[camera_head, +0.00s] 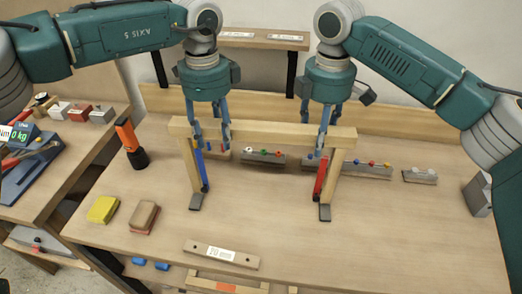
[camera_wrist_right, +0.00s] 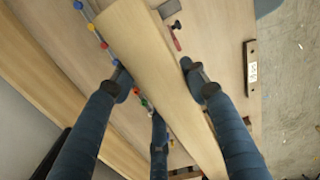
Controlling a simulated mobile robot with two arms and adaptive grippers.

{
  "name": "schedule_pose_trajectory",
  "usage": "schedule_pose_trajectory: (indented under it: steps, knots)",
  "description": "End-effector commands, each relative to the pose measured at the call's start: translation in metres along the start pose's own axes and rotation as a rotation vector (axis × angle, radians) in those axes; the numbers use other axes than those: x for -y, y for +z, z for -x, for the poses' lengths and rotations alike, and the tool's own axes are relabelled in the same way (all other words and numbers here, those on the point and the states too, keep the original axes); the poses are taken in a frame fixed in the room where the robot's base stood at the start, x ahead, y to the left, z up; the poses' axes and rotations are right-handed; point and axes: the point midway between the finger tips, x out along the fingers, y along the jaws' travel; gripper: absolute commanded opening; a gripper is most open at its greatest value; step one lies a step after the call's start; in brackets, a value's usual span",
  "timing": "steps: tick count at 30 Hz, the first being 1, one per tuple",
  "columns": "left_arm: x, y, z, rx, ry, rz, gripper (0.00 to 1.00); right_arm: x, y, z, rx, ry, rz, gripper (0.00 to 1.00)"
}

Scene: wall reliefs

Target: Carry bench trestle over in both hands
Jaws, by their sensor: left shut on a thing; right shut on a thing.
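The bench trestle (camera_head: 265,133) is a pale wooden beam on splayed legs with dark feet, with a blue strip by the left legs and a red strip by the right. It stands upright over the middle of the workbench; I cannot tell whether its feet touch the top. My left gripper (camera_head: 212,138) is shut on the beam near its left end. My right gripper (camera_head: 321,137) is shut on the beam near its right end. In the right wrist view, the beam (camera_wrist_right: 150,55) runs diagonally between the blue fingers (camera_wrist_right: 157,88). The fingers hide parts of the beam.
The workbench (camera_head: 370,240) has free room at front right. A labelled wooden bar (camera_head: 222,254) lies in front. Rails with coloured knobs (camera_head: 264,157) and a grey block (camera_head: 420,176) lie behind.

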Motion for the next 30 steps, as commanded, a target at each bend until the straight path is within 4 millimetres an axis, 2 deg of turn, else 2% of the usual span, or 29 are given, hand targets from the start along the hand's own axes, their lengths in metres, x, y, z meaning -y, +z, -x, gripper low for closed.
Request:
schedule_pose_trajectory:
  steps: [18,30]
  knots:
    - [0.000,-0.001,0.049,-0.001,-0.001,0.000,0.00,-0.001,0.000,0.049,-0.002,0.003,-0.001,0.00]
    - [0.000,-0.001,0.051,-0.001,0.000,0.000,0.00,-0.001,0.000,0.051,-0.002,0.003,-0.002,0.00]
